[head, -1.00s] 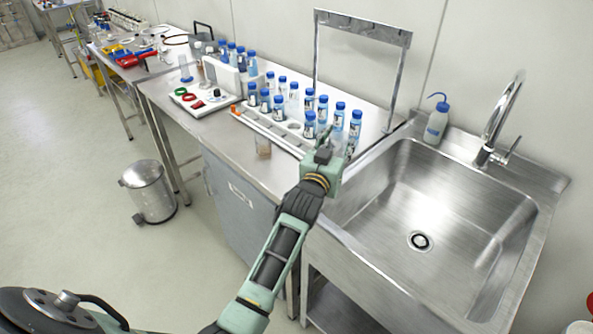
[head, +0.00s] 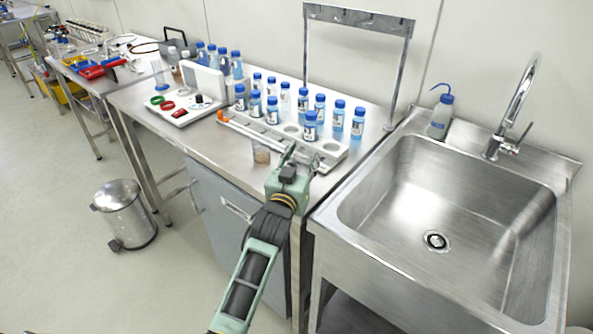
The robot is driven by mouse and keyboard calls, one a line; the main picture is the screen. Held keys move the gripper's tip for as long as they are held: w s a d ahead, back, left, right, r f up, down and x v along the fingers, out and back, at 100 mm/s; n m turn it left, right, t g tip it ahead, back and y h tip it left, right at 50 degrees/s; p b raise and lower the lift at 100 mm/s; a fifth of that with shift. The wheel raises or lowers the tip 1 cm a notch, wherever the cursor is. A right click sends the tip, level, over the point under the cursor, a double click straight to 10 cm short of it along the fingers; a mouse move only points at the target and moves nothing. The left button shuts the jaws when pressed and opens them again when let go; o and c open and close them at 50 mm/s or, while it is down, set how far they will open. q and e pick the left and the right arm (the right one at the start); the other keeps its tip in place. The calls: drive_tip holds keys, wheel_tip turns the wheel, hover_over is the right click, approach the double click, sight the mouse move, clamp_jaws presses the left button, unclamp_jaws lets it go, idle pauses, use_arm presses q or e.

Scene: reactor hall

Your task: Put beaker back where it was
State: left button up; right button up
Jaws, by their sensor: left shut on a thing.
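My left gripper (head: 301,158) is over the front edge of the bench, just in front of the bottle rack's right end. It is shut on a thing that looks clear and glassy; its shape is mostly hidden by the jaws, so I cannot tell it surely. A small glass beaker (head: 261,154) with brownish contents stands upright on the bench near the front edge, left of the gripper and apart from it. My right gripper is out of view.
A white rack (head: 250,130) holds several blue-capped bottles and has empty round holes at its right. A steel sink (head: 400,190) is on the right, with a wash bottle (head: 441,112) behind it. A metal bin (head: 125,213) stands on the floor. Bench space left of the beaker is clear.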

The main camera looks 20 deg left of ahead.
sight(303, 169)
use_arm(q)
drive_tip(key=f, duration=0.1)
drive_tip(key=f+b, duration=0.1)
drive_tip(key=shift+d+f+b, duration=0.25)
drive_tip(key=shift+f+b, duration=0.1)
drive_tip(key=shift+f, duration=0.05)
drive_tip(key=shift+w+a+f, duration=0.15)
drive_tip(key=shift+a, duration=0.15)
drive_tip(key=o, duration=0.9)
drive_tip(key=shift+c, duration=0.2)
drive_tip(key=o, duration=0.4)
drive_tip(key=shift+f, duration=0.1)
drive_tip(key=shift+c, duration=0.2)
drive_tip(key=shift+r, duration=0.25)
drive_tip(key=s, duration=1.1)
drive_tip(key=shift+s+d+b, duration=0.1)
drive_tip(key=shift+d+b, duration=0.15)
drive_tip(key=shift+b, duration=0.05)
drive_tip(key=shift+s, duration=0.5)
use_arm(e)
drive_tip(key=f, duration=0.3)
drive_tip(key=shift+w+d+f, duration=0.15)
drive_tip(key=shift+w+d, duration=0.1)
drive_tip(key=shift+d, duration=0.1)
